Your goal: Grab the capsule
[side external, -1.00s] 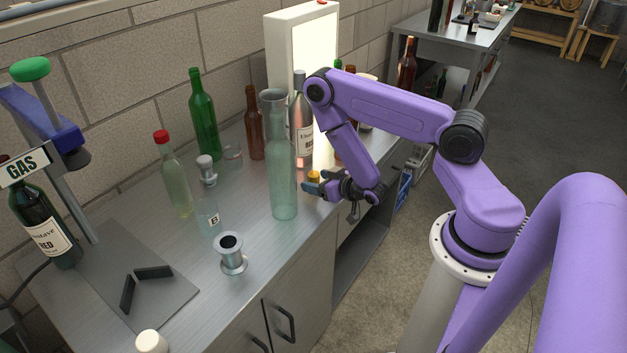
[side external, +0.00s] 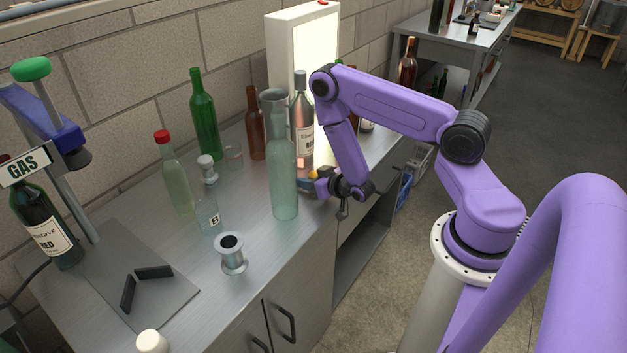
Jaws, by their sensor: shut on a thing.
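My gripper (side external: 318,179) is low over the bench near its front edge, just right of the clear pale-green bottle.
The labelled bottle (side external: 304,125) and the lit white panel (side external: 316,50) are behind. A metal cup (side external: 231,254) and a glass marked with a label (side external: 207,215) stand further left.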

